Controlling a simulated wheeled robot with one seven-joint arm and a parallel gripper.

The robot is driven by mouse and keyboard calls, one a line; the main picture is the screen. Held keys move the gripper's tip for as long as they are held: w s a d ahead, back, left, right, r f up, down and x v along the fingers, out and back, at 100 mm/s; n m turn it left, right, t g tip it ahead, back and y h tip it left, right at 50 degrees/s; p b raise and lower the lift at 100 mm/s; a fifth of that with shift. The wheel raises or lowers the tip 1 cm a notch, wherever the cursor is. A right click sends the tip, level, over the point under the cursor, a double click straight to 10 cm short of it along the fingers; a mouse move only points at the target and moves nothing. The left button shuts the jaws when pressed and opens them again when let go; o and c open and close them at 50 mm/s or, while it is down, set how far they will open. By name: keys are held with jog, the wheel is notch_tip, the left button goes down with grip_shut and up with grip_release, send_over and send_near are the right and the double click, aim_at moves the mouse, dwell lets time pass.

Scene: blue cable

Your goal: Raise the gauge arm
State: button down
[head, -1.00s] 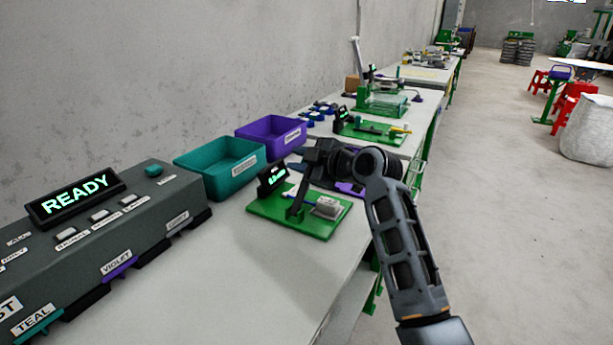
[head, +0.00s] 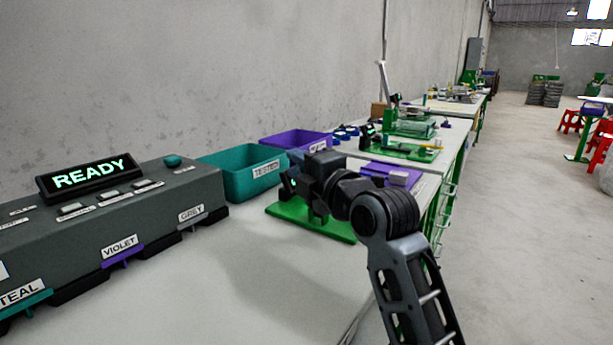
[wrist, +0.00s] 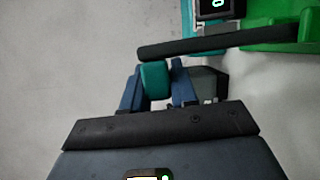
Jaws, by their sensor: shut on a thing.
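The gauge's green base plate (head: 312,218) lies on the bench, partly covered by my arm in the head view. In the wrist view, part of the green base shows at the top right (wrist: 280,37), beside a small dark display (wrist: 215,7) with a lit figure. A black bar (wrist: 210,43), seemingly the gauge arm, crosses the wrist view above my fingertips, slightly tilted. My gripper (wrist: 155,85) is shut on a small teal piece just under the bar; whether the two are joined I cannot tell. In the head view my gripper (head: 308,188) is above the base and hides the gauge.
A teal bin (head: 240,180) marked TESTED and a violet bin (head: 300,141) stand behind. A grey console (head: 115,220) with a READY display (head: 92,178) is at left. A pale block (head: 400,178) shows over a violet plate (head: 375,170). The bench front is clear.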

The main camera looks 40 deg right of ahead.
jog(key=shift+s+a+f+n+b, duration=0.2)
jog(key=shift+a+f+n+b, duration=0.2)
jog(key=shift+n+b, duration=0.2)
jog(key=shift+a, duration=0.15)
jog(key=c, duration=1)
grip_release()
jog(key=shift+r, duration=0.1)
jog(key=shift+o, duration=0.2)
jog(key=s, duration=0.7)
jog(key=shift+s+a+f, duration=0.15)
jog(key=shift+s+f, duration=0.15)
jog(key=shift+s, duration=0.1)
jog(key=shift+s, duration=0.1)
